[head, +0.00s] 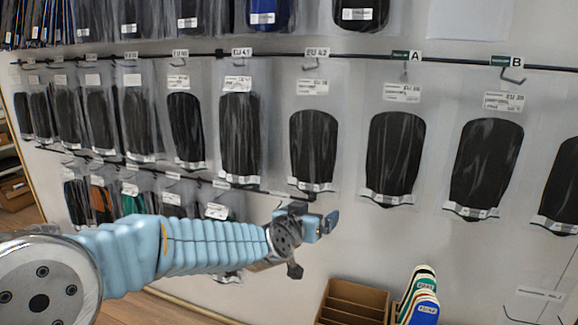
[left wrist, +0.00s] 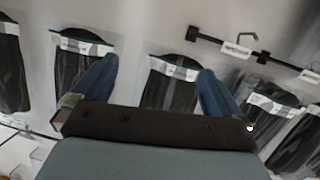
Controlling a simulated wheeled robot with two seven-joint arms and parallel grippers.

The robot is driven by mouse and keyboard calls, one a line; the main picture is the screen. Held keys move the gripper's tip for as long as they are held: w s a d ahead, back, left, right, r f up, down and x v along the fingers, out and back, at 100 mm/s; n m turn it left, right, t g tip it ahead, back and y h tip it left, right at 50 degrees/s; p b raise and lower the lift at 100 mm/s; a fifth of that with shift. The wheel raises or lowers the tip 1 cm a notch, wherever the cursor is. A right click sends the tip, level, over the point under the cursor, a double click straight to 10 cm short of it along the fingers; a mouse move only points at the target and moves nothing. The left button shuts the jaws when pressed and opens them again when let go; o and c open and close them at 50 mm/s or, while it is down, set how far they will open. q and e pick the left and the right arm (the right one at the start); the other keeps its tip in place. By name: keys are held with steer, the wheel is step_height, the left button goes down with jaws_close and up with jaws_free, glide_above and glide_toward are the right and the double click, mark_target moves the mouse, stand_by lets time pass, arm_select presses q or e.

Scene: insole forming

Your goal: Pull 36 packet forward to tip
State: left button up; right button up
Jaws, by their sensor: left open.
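Clear packets with dark insoles hang in rows on wall rails. A size 36 label is not readable, so I cannot tell which packet is the 36 one. My left gripper (head: 318,224) is in front of the wall, below the upper row's EU 42 packet (head: 313,145) and right of the lower row. In the left wrist view its two blue fingers (left wrist: 157,84) are spread apart with nothing held between them. One dark packet (left wrist: 170,92) shows beyond and between the fingers, apart from them. My right gripper is not in view.
The upper rail (head: 450,63) carries signs A and B and a row of hanging packets. A lower rail with more packets (head: 130,200) is at the left. An open cardboard box (head: 353,300) and colored insoles (head: 420,298) are below right.

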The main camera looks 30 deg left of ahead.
mark_target(310, 143)
arm_select(q)
steer(key=s+a+r+t+y, duration=0.1)
steer(key=s+r, duration=0.1)
steer(key=r, duration=0.4)
steer(key=s+a+r+t+y, duration=0.1)
steer(key=s+r, duration=0.2)
steer(key=r, duration=0.4)
steer(key=shift+a+r+t+y, duration=0.25)
steer(key=shift+a+t+y, duration=0.05)
steer(key=shift+a, duration=0.1)
steer(key=shift+w, duration=0.1)
steer(key=p+x, duration=0.2)
steer(key=x, duration=1.1)
steer(key=shift+w, duration=0.4)
